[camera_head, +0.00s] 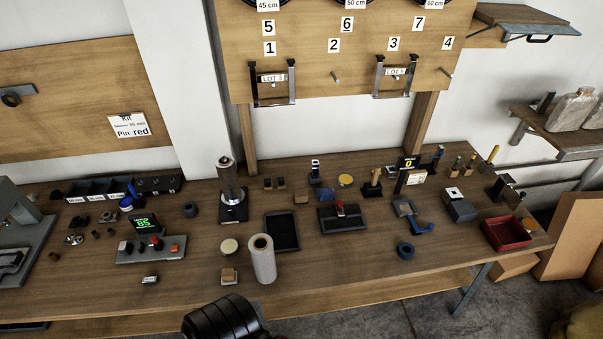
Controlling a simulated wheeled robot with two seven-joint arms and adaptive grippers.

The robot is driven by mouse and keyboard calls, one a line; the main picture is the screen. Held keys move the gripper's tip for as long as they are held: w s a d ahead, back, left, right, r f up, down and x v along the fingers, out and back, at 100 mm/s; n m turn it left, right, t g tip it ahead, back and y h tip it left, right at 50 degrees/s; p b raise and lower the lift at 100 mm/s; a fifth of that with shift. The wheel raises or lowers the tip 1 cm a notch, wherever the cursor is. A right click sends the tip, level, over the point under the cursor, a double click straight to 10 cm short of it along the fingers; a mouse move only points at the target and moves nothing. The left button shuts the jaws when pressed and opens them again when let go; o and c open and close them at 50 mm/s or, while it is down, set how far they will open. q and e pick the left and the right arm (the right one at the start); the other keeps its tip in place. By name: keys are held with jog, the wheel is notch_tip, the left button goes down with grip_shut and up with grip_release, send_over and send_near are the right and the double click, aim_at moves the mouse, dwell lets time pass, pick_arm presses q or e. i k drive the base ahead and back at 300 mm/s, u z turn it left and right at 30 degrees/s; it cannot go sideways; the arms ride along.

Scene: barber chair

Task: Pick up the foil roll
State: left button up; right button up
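The foil roll is most likely the pale grey-white roll (262,261) standing upright near the front edge of the wooden workbench, left of the picture's middle. A dark core shows at its top end. Neither of my grippers can be made out in this view, and nothing is seen holding the roll.
The workbench (330,262) has bare wood right of the roll. A black tray (282,231) lies behind it, with a small block (229,276) and a pale round disc (229,246) to its left. A black ridged rounded object (222,319) rises at the bottom edge.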

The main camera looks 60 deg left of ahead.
aim_at(227, 175)
jog(key=z, duration=1.2)
jog(key=k, duration=2.35)
jog(key=u, duration=1.4)
jog(key=i, duration=0.45)
jog(key=z, duration=0.15)
